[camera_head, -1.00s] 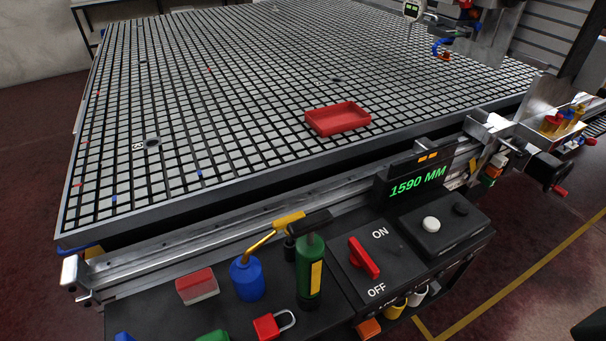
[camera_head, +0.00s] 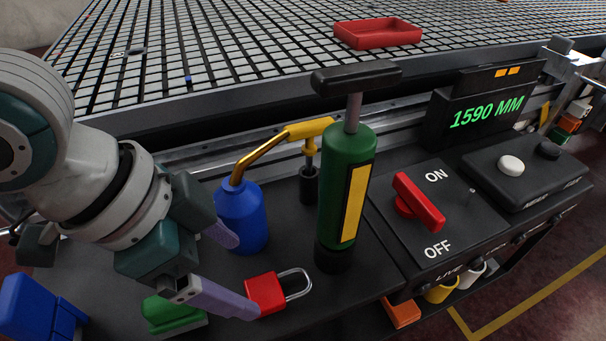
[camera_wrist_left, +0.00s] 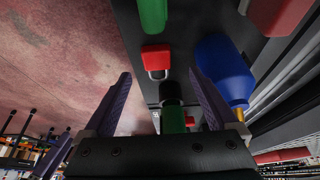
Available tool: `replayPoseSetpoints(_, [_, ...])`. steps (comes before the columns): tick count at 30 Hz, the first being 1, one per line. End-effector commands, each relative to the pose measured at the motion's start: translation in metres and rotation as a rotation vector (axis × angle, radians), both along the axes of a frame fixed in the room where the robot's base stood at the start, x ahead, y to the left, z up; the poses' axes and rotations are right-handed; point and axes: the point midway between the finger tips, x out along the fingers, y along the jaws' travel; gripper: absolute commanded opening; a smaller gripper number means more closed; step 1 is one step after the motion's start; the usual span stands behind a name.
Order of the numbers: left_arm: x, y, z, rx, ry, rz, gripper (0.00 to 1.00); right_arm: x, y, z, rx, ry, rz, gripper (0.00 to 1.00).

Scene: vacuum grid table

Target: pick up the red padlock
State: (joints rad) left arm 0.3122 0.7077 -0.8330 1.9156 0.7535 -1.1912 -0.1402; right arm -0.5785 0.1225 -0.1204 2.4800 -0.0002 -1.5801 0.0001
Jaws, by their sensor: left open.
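The red padlock (camera_head: 265,293) lies on the dark shelf with its silver shackle pointing right in the head view, in front of the green pump. My left gripper (camera_head: 239,274) is open and empty, just left of the padlock; its near purple finger overlaps the padlock's left edge in the picture. I cannot tell whether they touch. In the left wrist view the padlock (camera_wrist_left: 156,57) appears ahead, between the lines of the two spread fingers (camera_wrist_left: 160,76) and beyond their tips.
A blue oil can (camera_head: 241,216) stands behind the gripper, close to its far finger. The green pump (camera_head: 340,190) stands right of the padlock. A green object (camera_head: 172,313) and a blue one (camera_head: 40,308) lie left. A red switch (camera_head: 418,202) sits on the panel. A red tray (camera_head: 377,34) is on the grid table.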

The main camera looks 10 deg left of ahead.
Motion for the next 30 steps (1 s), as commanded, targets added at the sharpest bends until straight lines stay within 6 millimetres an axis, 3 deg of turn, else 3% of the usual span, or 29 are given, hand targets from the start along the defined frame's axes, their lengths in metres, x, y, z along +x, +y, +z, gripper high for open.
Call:
replayPoseSetpoints(12, [0.007,-0.021,-0.05,-0.001,-0.002,-0.001,0.93,-0.001,0.0,-0.024,-0.001,0.001,0.0,0.53])
replayPoseSetpoints(21, [0.009,-0.023,-0.054,0.0,-0.003,0.0,0.93,-0.001,0.0,-0.024,0.0,0.002,0.0,0.53])
replayPoseSetpoints(30, [0.008,-0.023,-0.054,0.0,-0.002,0.0,0.61,-0.001,0.0,-0.024,0.002,0.002,-0.001,0.53])
